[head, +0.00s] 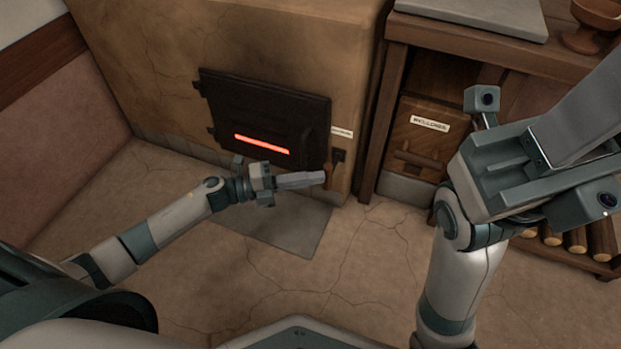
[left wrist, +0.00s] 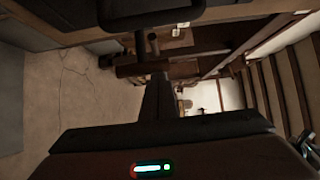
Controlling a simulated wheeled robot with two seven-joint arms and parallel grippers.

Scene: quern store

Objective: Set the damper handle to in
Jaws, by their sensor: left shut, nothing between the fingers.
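The damper handle (head: 328,172) is a small brown grip on a dark fitting low on the oven's front, right of the black door. A small white label with unreadable writing (head: 342,132) sits above it. My left gripper (head: 322,178) is shut and empty, its fingertips at the handle and partly covering it. I cannot tell whether they touch. In the left wrist view a brown bar, likely the handle (left wrist: 132,70), lies just beyond the dark fingers (left wrist: 158,85). My right gripper (head: 600,110) is raised close to the head camera; its fingertips run out of the picture.
The clay oven's black door (head: 265,120) has a glowing red slot. A grey plate (head: 290,228) lies on the floor below. Right of the oven stands a wooden bench (head: 395,75) with a labelled compartment (head: 418,135) and logs (head: 575,240) underneath. The floor in front is clear.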

